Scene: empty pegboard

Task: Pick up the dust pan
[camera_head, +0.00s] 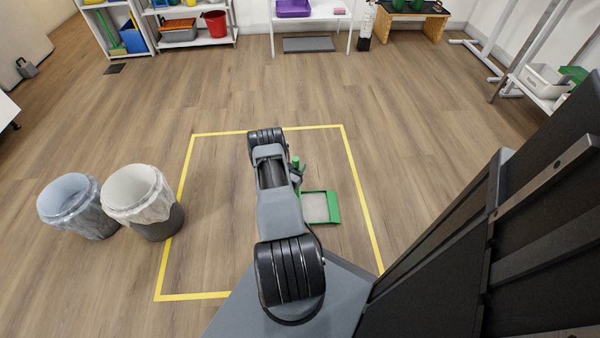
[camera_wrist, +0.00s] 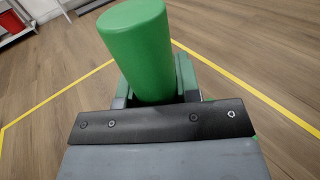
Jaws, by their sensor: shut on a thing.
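The green dust pan (camera_head: 334,207) is in the head view, inside the yellow floor outline and just right of my arm. Its upright round handle also fills the top middle of the wrist view (camera_wrist: 138,45). My gripper (camera_head: 298,174) is shut on the handle, below its rounded top. In the wrist view the fingers (camera_wrist: 155,94) sit at the handle's lower part. My arm hides the left side of the pan in the head view. I cannot tell whether the pan touches the floor.
Two bins with plastic liners, one bluish (camera_head: 68,200) and one white-lined (camera_head: 143,200), stand left of the yellow outline (camera_head: 173,240). Shelves (camera_head: 190,40) and a white table (camera_head: 310,14) line the far wall. The wooden floor between is clear.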

